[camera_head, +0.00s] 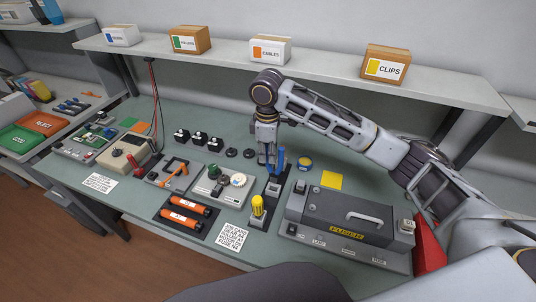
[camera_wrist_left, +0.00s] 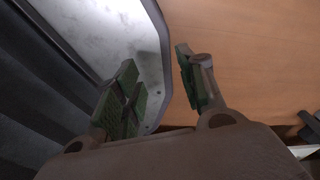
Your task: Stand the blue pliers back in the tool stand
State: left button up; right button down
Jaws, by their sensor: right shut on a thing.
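My right gripper (camera_head: 268,160) points down above the tool stand, shut on the blue pliers. The blue pliers (camera_head: 281,158) are roughly upright, with blue handles showing beside the fingers. The black tool stand (camera_head: 273,188) is on the bench just below, left of the fuser unit. I cannot tell whether the pliers' lower end is inside the stand or just above it. A yellow-handled tool (camera_head: 257,206) stands upright at the stand's near side. My left gripper (camera_wrist_left: 160,90) shows in the left wrist view, fingers apart and empty, away from the bench tools.
The grey fuser unit (camera_head: 345,222) stands close to the right of the stand. A board with green and white parts (camera_head: 222,186) and orange toner cartridges (camera_head: 185,215) lie to the left. Labelled boxes, including CLIPS (camera_head: 386,65), stand on the shelf (camera_head: 330,65) behind.

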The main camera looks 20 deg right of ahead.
aim_at(268, 165)
jog(key=shift+f+b, duration=0.6)
jog(key=shift+b, duration=0.15)
pick_arm(q)
jog(key=a+f, duration=0.1)
jog(key=a, duration=0.1)
jog(key=shift+w+a+f, duration=0.3)
jog(key=shift+w+f, duration=0.05)
jog(key=shift+d, duration=0.1)
jog(key=shift+d, duration=0.5)
jog(key=shift+a+r+p, duration=0.2)
jog(key=shift+r+p, duration=0.6)
jog(key=shift+p, duration=0.05)
jog(key=shift+r+p, duration=0.55)
jog(key=shift+r, duration=0.05)
pick_arm(e)
jog(key=shift+f, duration=1.75)
pick_arm(q)
jog(key=shift+r+p, duration=0.8)
dwell(0.4)
pick_arm(e)
jog(key=shift+f, duration=0.55)
dwell(1.2)
